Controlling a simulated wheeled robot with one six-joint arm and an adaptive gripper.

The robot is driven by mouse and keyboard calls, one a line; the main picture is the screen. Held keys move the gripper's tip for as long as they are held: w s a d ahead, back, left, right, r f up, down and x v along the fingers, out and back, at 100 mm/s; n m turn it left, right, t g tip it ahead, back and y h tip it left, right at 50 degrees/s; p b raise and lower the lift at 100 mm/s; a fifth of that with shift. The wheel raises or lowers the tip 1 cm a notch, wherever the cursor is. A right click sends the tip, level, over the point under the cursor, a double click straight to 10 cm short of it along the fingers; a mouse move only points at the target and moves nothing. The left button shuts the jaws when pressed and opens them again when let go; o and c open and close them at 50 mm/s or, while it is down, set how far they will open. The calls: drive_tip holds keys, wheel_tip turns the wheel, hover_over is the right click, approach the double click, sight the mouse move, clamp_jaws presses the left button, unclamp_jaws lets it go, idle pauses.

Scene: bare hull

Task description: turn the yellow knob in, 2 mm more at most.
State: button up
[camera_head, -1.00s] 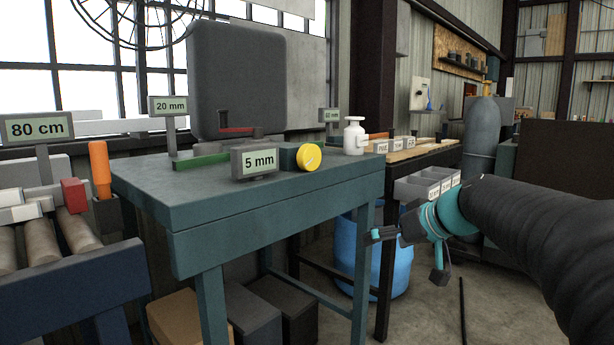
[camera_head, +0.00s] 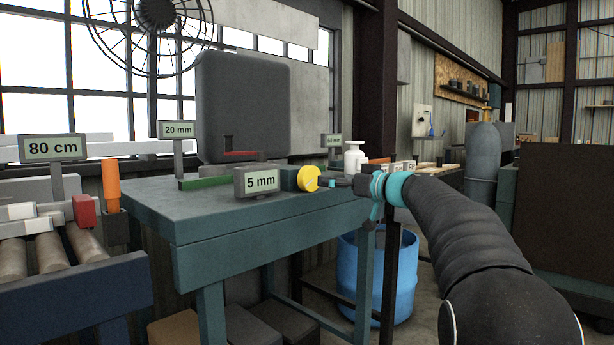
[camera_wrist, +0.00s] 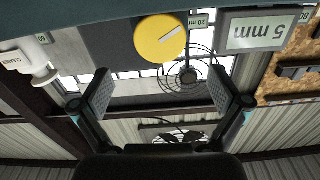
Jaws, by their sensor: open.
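A sign reading 5 mm (camera_head: 260,181) stands beside the knob.
The green table (camera_head: 215,221) carries a grey panel (camera_head: 242,105), a green bar, a red-handled part and a 20 mm sign (camera_head: 178,130). A white bottle (camera_head: 354,158) stands behind my gripper. A blue barrel (camera_head: 402,275) is below my arm.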

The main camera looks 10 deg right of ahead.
sight(313, 177)
drive_tip(key=p+x, duration=0.2)
drive_tip(key=x, duration=0.7)
drive_tip(key=shift+w+a, duration=0.25)
drive_tip(key=shift+w, duration=0.05)
drive_tip(key=c, duration=1.2)
